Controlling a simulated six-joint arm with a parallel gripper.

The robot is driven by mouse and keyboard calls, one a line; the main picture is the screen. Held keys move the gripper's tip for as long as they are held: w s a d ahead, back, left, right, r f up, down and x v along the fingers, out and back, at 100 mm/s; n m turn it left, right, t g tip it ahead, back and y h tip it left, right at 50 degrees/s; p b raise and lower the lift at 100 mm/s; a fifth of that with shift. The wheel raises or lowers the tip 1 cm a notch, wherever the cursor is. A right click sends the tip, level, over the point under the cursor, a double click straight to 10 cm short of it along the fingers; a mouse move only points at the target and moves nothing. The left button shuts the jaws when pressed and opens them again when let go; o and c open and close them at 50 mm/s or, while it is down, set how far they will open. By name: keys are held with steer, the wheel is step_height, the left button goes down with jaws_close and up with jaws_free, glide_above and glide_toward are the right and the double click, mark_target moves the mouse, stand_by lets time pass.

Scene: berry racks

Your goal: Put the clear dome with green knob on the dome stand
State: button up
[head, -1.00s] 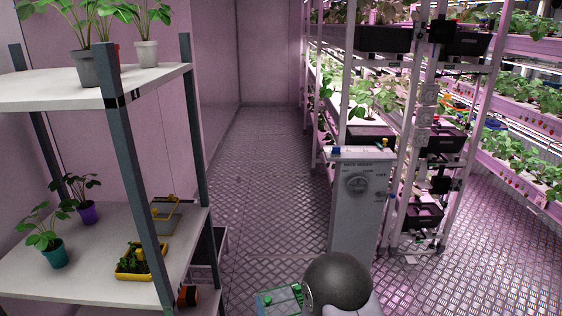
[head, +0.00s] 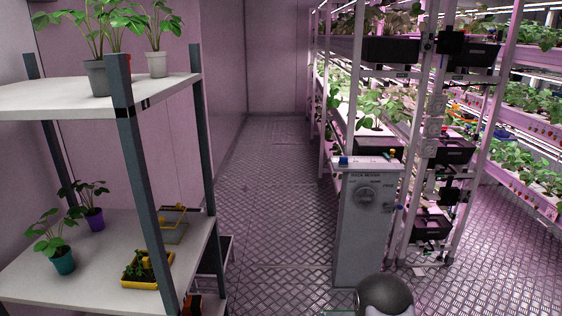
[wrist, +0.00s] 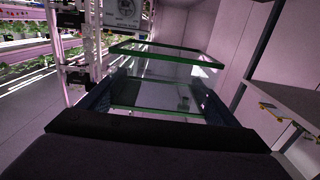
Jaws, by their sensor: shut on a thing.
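My gripper (wrist: 156,104) is shut on a clear box-like piece with green rims (wrist: 160,66), which fits the clear dome. It fills the middle of the wrist view, between the two dark fingers. I cannot make out a knob on it. In the head view only a thin green edge (head: 337,313) shows at the bottom border, beside my dark round arm joint; the rest is out of frame. I cannot tell for sure which thing is the dome stand.
A shelf unit (head: 40,95) stands at left. Its lower board holds potted plants, a yellow tray of seedlings (head: 146,270) and a clear yellow-rimmed container (head: 174,225). A grey cabinet (head: 362,225) and plant racks stand at right. The aisle floor (head: 270,200) between them is clear.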

steer(key=shift+a, duration=0.4)
steer(key=s+a+r+n+g+y, duration=0.1)
steer(key=a+r+n+y, duration=0.3)
steer(key=a, duration=0.7)
steer(key=s+a+r+n+g+y, duration=0.15)
steer(key=a+r+y, duration=0.45)
steer(key=a, duration=0.6)
steer(key=s+a+r+n+g+y, duration=0.55)
steer(key=s+a, duration=0.25)
steer(key=a, duration=0.4)
steer(key=s+a+f+n+g+y, duration=0.1)
steer(key=s+a+f+n+g, duration=0.1)
steer(key=s+g, duration=0.3)
steer(key=s+a+f+n+g+y, duration=0.1)
steer(key=s+a+n+g, duration=0.3)
steer(key=s, duration=0.7)
steer(key=shift+a+f+n+g, duration=0.3)
steer(key=shift+f+n+g, duration=0.2)
steer(key=shift+f, duration=0.25)
steer(key=shift+y, duration=0.25)
